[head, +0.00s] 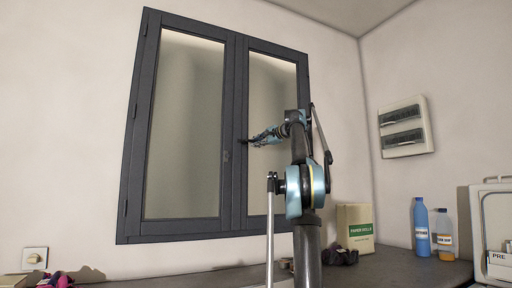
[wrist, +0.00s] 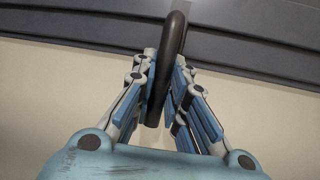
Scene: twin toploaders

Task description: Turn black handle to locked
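The black handle (wrist: 172,60) is a curved dark bar in the wrist view, running from the dark window frame at the top down between my fingers. My gripper (wrist: 165,75) has its blue-and-grey fingers drawn in close on both sides of the handle and looks shut on it. In the head view my gripper (head: 252,140) is at the middle upright of the dark grey two-panel window (head: 233,200). There the handle is small and mostly hidden by the gripper. Both window panels look closed. The contact faces of the fingers are partly hidden.
A counter (head: 400,270) runs below the window. On it stand a paper box (head: 356,222), a blue bottle (head: 421,228) and a bottle with orange liquid (head: 445,240). A white electrical panel (head: 404,128) hangs on the right wall.

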